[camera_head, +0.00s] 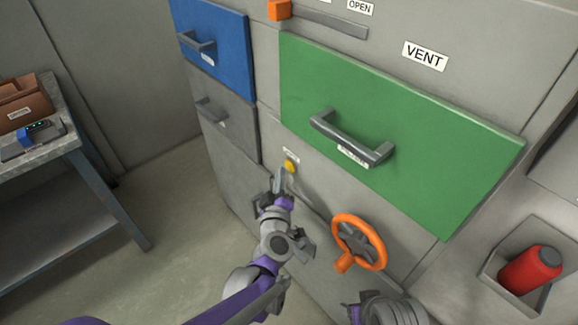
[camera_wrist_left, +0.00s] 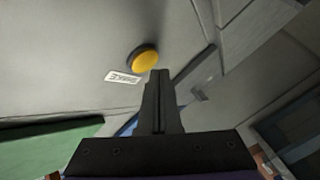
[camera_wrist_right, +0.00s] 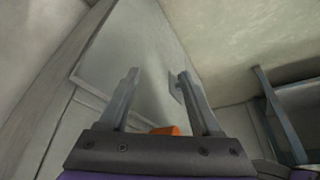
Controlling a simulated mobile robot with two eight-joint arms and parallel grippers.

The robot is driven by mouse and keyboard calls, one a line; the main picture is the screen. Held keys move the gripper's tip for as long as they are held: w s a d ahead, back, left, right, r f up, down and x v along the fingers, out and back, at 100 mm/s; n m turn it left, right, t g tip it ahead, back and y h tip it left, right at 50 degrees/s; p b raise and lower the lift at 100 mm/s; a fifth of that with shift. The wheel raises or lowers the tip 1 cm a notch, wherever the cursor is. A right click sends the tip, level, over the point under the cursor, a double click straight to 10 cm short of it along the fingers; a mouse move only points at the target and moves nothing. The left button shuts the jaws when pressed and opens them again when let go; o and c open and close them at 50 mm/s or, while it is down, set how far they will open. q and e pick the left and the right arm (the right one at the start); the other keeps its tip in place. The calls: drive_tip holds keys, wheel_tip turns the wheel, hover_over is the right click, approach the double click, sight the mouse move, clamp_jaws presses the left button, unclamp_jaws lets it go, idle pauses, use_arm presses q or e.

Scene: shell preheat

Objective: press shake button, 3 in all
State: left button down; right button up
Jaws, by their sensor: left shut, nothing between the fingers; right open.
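The shake button (camera_head: 291,166) is a round yellow button on the grey cabinet front, below the left end of the green drawer. In the left wrist view the yellow button (camera_wrist_left: 145,60) sits in a dark ring beside a white label reading SHAKE (camera_wrist_left: 123,77). My left gripper (camera_head: 278,178) is shut and empty, its tips just below the button in the head view. In the left wrist view the shut fingertips (camera_wrist_left: 158,75) are close to the button's edge; I cannot tell whether they touch. My right gripper (camera_wrist_right: 155,75) is open and empty, low in front of the cabinet.
An orange handwheel (camera_head: 358,242) sticks out right of my left gripper. The green drawer (camera_head: 390,125) has a protruding handle (camera_head: 350,137). A blue drawer (camera_head: 215,45) is at upper left. A red spool (camera_head: 530,269) sits in a bin at right. A side table (camera_head: 75,140) stands left; floor between is clear.

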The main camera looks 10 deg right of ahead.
use_arm(q)
drive_tip(key=shift+w+d, duration=0.1)
idle(0.4)
drive_tip(key=shift+w+d, duration=0.15)
drive_tip(key=shift+d, duration=0.1)
drive_tip(key=shift+w+d, duration=0.25)
drive_tip(key=shift+d, duration=0.1)
idle(0.7)
drive_tip(key=shift+a, duration=0.1)
drive_tip(key=shift+s+a, duration=0.5)
drive_tip(key=shift+a, duration=0.1)
idle(0.3)
drive_tip(key=s+a, duration=0.1)
drive_tip(key=a, duration=0.1)
drive_tip(key=s+a, duration=0.2)
idle(0.4)
idle(0.3)
